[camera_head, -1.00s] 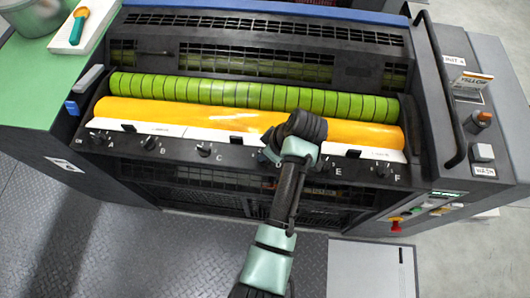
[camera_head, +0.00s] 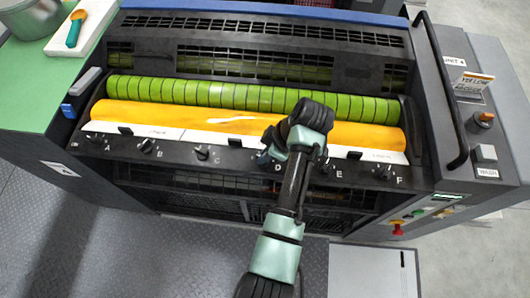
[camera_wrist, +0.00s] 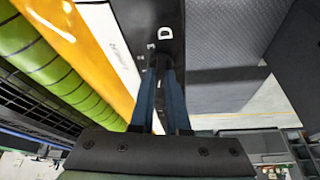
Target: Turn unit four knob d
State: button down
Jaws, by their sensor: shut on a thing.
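Unit four is a dark press unit with a "UNIT 4" label (camera_head: 453,60) at its upper right. A row of black knobs lettered A to F runs along its front ledge. Knob D (camera_wrist: 163,61) shows in the wrist view as a dark piece between my fingertips, under the white letter D. My gripper (camera_wrist: 161,72) is shut on it with two blue fingers. In the head view my gripper (camera_head: 265,158) reaches the ledge beside the letter D, and my wrist hides most of the knob.
Knob C (camera_head: 201,153) is to the left and knob E (camera_head: 323,171) to the right, close to my wrist. Behind the ledge lie a yellow inked roller (camera_head: 150,115) and a green roller (camera_head: 200,93). A black handrail (camera_head: 447,95) stands at the right.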

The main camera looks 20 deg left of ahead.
jog(key=c, duration=0.9)
grip_release()
jog(key=p+v, duration=0.1)
jog(key=v, duration=1.2)
jog(key=shift+p, duration=0.3)
jog(key=shift+a, duration=0.1)
